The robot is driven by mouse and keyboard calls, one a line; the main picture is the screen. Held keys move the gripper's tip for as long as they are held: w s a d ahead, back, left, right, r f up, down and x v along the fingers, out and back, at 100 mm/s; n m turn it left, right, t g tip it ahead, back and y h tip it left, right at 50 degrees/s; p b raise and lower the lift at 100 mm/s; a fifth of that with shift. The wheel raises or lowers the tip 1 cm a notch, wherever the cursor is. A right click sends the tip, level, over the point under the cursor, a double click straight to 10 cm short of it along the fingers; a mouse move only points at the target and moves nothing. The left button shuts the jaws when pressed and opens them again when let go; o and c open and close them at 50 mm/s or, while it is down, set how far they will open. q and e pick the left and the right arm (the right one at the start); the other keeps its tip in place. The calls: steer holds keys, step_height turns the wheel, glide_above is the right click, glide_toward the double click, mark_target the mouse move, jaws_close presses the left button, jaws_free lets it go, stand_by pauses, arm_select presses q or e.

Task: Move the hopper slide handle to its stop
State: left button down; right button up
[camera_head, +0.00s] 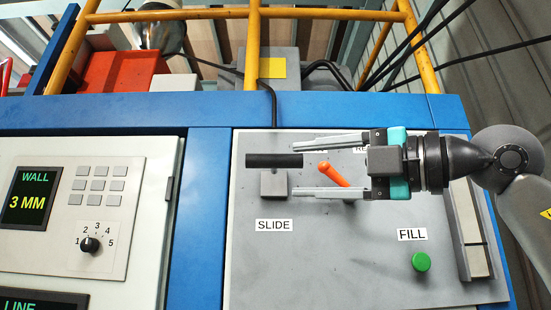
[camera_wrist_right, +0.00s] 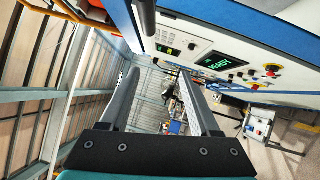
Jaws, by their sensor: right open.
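The hopper slide handle (camera_head: 274,160) is a black horizontal bar on a grey block (camera_head: 274,184), above the label SLIDE on the grey panel. My right gripper (camera_head: 292,170) comes in from the right, open and empty. Its two fingers point left; in the head view their tips overlap the right end of the bar's span, one above and one below its height. Whether they surround the bar in depth I cannot tell. In the right wrist view the open fingers (camera_wrist_right: 158,72) show, with a dark bar (camera_wrist_right: 147,15) beyond them that looks like the handle. My left gripper is not in view.
An orange lever (camera_head: 327,174) sits between the right gripper's fingers in the head view, partly hidden. A green FILL button (camera_head: 421,262) is lower right. A rotary knob (camera_head: 90,244) and a keypad are on the left panel. A blue frame (camera_head: 208,220) separates the panels.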

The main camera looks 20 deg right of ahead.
mark_target(283, 158)
steer(key=s+d+r+m+t+h, duration=0.2)
steer(key=d+r+m+t+h, duration=0.1)
steer(key=d+h, duration=0.15)
steer(key=shift+g+y, duration=0.3)
steer(key=shift+y, duration=0.25)
steer(key=p+x, duration=0.1)
steer(key=x, duration=0.3)
steer(key=p+x, duration=0.2)
steer(key=x, duration=0.2)
steer(key=p+x, duration=0.2)
steer(key=x, duration=0.3)
steer(key=shift+w+d+r, duration=0.1)
steer(key=shift+w+d, duration=0.1)
steer(key=shift+d, duration=0.1)
steer(key=shift+p+x, duration=0.45)
steer(key=shift+x, duration=0.3)
jaws_close()
steer(key=shift+f, duration=0.2)
